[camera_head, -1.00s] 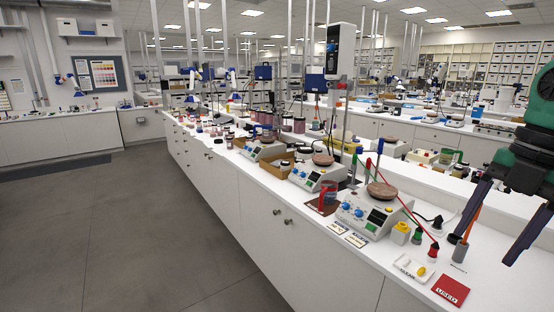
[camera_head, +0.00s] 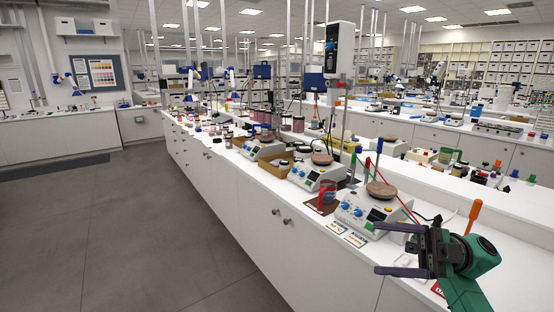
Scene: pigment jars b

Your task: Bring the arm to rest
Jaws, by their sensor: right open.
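My right gripper (camera_head: 377,248) is at the lower right, its two dark fingers spread apart and pointing left. Nothing is between them. My green arm comes in from the lower right corner. The gripper shows in front of the near end of the white bench (camera_head: 340,246), beside the nearest white stirrer (camera_head: 362,212) with its brown round top (camera_head: 381,191). I cannot tell whether it touches anything. The gripper hides most of the red card and the small white tray. My left gripper is not in view.
An orange-handled tool (camera_head: 474,214) stands upright close behind my right gripper. More stirrers and jars line the bench farther back. The grey floor (camera_head: 130,220) at the left is clear.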

